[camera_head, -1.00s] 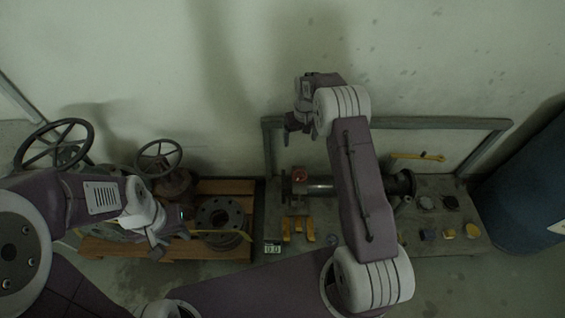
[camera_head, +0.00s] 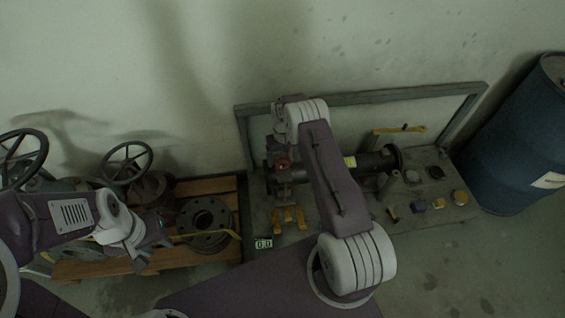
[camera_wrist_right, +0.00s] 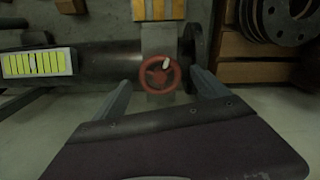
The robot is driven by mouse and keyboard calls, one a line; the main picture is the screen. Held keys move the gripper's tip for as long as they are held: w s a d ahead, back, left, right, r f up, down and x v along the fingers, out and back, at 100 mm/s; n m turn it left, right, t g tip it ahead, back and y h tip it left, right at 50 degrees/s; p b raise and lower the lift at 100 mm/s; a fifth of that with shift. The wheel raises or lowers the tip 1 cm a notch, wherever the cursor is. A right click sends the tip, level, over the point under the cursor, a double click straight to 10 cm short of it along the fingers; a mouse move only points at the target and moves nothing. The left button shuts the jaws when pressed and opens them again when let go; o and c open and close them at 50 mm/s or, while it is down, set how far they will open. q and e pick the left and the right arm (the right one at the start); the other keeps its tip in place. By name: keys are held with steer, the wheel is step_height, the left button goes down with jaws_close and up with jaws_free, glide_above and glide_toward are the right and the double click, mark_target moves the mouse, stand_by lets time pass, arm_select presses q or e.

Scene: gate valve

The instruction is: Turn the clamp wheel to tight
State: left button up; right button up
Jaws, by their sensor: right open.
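The clamp wheel is a small red handwheel (camera_wrist_right: 160,75) with a pale mark near its top right. It sits on a grey clamp block on the dark pipe (camera_wrist_right: 100,65). In the head view the red wheel (camera_head: 283,164) is partly hidden by my right wrist. My right gripper (camera_wrist_right: 163,88) is open, with one finger on either side of the wheel; gaps show in the picture, and contact cannot be told. My left gripper (camera_head: 150,252) hangs over the pallet side, away from the wheel; its jaw opening is unclear.
A small display (camera_head: 264,243) reads 0.0. Yellow blocks (camera_head: 289,216) lie before the clamp. A flange (camera_head: 204,217) rests on a wooden pallet (camera_head: 215,186). A large handwheel (camera_head: 126,163) stands at left, a blue drum (camera_head: 515,150) at right. A frame (camera_head: 360,97) stands behind the pipe.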

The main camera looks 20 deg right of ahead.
steer(key=shift+f, duration=0.55)
steer(key=c, duration=1.4)
steer(key=shift+o, duration=0.2)
